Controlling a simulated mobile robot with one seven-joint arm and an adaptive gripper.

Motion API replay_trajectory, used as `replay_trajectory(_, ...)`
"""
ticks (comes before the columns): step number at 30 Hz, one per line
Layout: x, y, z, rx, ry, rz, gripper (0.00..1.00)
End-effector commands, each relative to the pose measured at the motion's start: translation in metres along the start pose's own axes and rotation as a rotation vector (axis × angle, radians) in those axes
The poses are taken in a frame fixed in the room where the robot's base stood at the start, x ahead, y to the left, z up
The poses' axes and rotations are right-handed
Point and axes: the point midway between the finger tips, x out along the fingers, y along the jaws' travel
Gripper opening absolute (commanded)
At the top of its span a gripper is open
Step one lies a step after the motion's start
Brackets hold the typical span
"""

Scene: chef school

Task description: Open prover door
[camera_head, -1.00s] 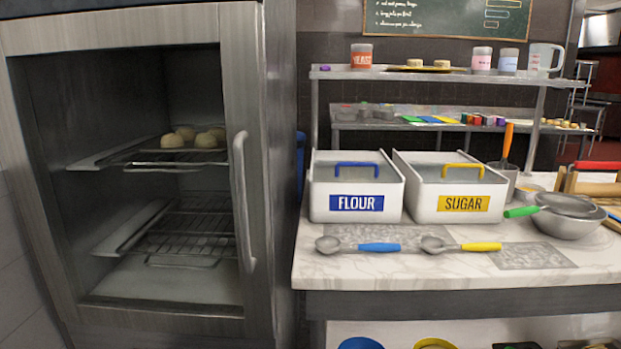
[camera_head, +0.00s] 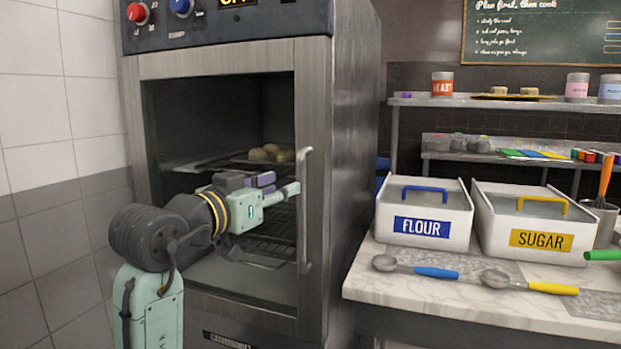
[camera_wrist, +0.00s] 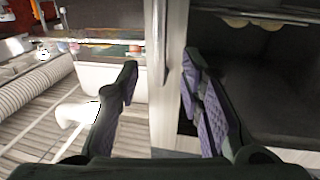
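The prover (camera_head: 355,150) is a tall steel cabinet with a window in its front door (camera_head: 218,62). The door looks closed, and its upright metal handle (camera_head: 304,215) is on the right side. My gripper (camera_head: 280,186) is in front of the door, with its fingers pointing right towards the handle. In the wrist view my gripper (camera_wrist: 160,68) is open, with two purple-padded fingers spread apart. The handle (camera_wrist: 159,40) and the steel door frame (camera_wrist: 174,75) show in the gap between them. I cannot tell whether a finger touches the handle.
Dough balls (camera_head: 266,153) sit on an upper rack inside the prover. A marble-topped counter (camera_head: 400,300) stands to the right, with flour (camera_head: 424,229) and sugar (camera_head: 536,239) bins and scoops. A tiled wall (camera_head: 62,130) is to the left.

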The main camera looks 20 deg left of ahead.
Motion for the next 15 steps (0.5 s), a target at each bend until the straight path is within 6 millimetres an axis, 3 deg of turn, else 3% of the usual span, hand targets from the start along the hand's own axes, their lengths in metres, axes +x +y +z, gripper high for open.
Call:
replay_trajectory(9,0.059,0.000,-0.002,-0.002,-0.001,0.001,0.35)
replay_trajectory(15,0.077,0.000,-0.001,-0.001,0.002,0.000,0.35)
